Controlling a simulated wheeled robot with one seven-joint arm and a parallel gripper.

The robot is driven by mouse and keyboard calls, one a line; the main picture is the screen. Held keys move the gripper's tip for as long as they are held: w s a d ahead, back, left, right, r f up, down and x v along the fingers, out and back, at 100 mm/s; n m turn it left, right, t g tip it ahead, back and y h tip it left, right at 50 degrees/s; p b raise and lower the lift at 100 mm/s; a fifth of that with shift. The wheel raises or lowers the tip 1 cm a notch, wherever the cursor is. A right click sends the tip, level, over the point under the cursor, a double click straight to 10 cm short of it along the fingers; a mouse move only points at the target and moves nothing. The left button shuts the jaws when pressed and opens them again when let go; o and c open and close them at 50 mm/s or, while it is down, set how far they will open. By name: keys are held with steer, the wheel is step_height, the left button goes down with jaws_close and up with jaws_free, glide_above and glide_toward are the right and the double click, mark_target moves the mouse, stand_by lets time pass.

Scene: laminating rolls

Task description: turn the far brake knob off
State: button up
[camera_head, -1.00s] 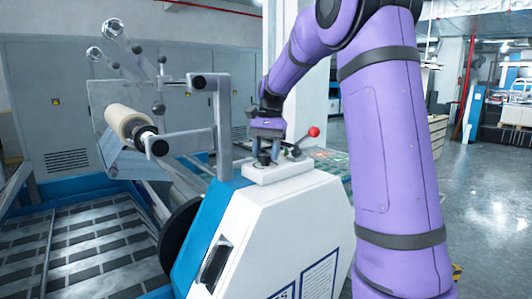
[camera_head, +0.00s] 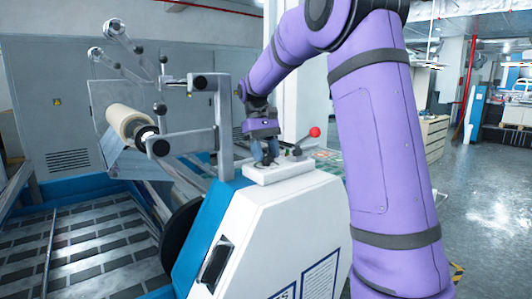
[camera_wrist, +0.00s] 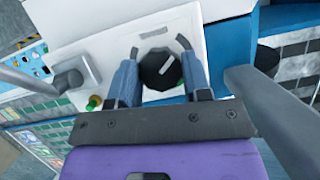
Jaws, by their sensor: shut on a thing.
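The brake knob (camera_wrist: 158,69) is a round black dial with a short white mark, on a white panel (camera_head: 290,172) atop the machine. In the wrist view its mark slants toward the upper right. My gripper (camera_head: 266,161) points down at this panel in the head view. In the wrist view my gripper (camera_wrist: 160,70) has one blue finger on each side of the knob and is shut on it.
A lever with a red ball (camera_head: 314,132) stands just right of my gripper. A grey upright bracket (camera_head: 224,130) rises close on the left. A green button (camera_wrist: 94,102) sits near the left finger. A cream roll (camera_head: 130,121) is farther left.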

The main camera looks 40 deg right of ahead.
steer(key=shift+n+h, duration=0.3)
steer(key=shift+n, duration=0.2)
steer(key=o, duration=0.9)
steer(key=shift+o, duration=0.2)
steer(key=v, duration=1)
steer(key=shift+r, duration=0.4)
steer(key=shift+w, duration=0.1)
